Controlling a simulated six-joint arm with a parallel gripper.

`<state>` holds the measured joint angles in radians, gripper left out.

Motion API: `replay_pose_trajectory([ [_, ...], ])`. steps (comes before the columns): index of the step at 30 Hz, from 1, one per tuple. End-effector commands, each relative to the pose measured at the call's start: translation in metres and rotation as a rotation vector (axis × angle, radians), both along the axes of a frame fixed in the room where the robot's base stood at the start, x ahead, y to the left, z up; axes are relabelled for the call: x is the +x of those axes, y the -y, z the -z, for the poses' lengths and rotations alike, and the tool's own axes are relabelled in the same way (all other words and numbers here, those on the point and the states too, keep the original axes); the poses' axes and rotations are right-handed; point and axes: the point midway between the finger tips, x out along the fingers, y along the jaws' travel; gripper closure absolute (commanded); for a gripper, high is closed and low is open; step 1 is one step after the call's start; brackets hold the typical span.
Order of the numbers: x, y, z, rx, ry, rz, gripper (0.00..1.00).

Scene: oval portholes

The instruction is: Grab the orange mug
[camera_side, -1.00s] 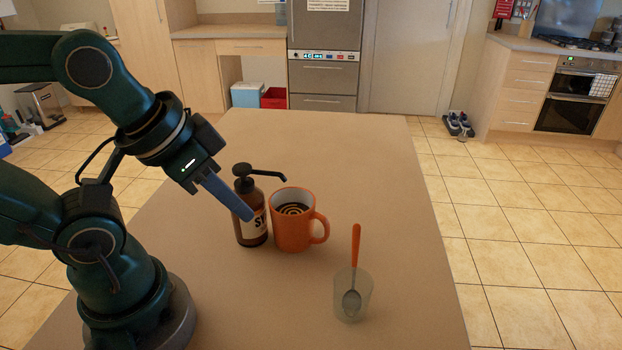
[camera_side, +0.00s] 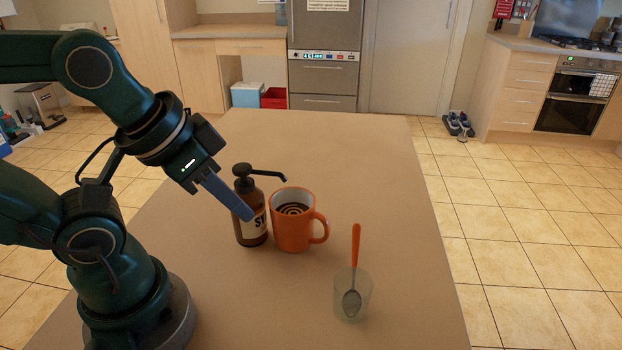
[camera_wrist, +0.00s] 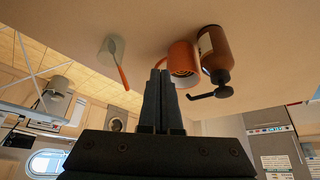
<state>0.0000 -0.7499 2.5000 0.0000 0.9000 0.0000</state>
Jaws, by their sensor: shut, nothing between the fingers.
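The orange mug (camera_side: 292,228) stands upright on the table in the side view, its handle to the right and dark rings showing inside. It also shows in the wrist view (camera_wrist: 182,56), just beyond the fingertips. A brown pump bottle (camera_side: 250,226) stands close on the mug's left; whether they touch is unclear. My gripper (camera_side: 247,214) is shut and empty, pointing down and right. In the side view its fingertips overlap the bottle, left of the mug. In the wrist view the shut fingers (camera_wrist: 160,72) point toward the mug.
A clear cup (camera_side: 345,300) holding an orange-handled spoon (camera_side: 356,245) stands right and front of the mug. The bottle's black nozzle (camera_side: 268,173) reaches right toward the mug's rim. The tan table (camera_side: 330,145) is bare behind the mug and to its right.

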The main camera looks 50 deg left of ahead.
Motion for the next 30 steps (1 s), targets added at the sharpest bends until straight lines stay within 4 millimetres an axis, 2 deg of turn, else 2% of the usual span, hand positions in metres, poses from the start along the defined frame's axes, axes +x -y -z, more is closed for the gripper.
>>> replay_pose_trajectory([
  [4, 0.0, 0.0, 0.0, 0.0, 0.0, 0.0, 1.0],
  [7, 0.0, 0.0, 0.0, 0.0, 0.0, 0.0, 0.62],
  [8, 0.0, 0.0, 0.0, 0.0, 0.0, 0.0, 0.56],
  [19, 0.001, 0.0, -0.004, 0.0, 0.003, 0.0, 0.56],
  [23, 0.001, 0.0, -0.021, 0.0, 0.006, 0.0, 0.56],
  [28, 0.001, 0.0, -0.052, 0.0, 0.007, 0.0, 0.56],
  [30, 0.004, 0.0, -0.05, -0.05, -0.056, -0.07, 0.56],
])
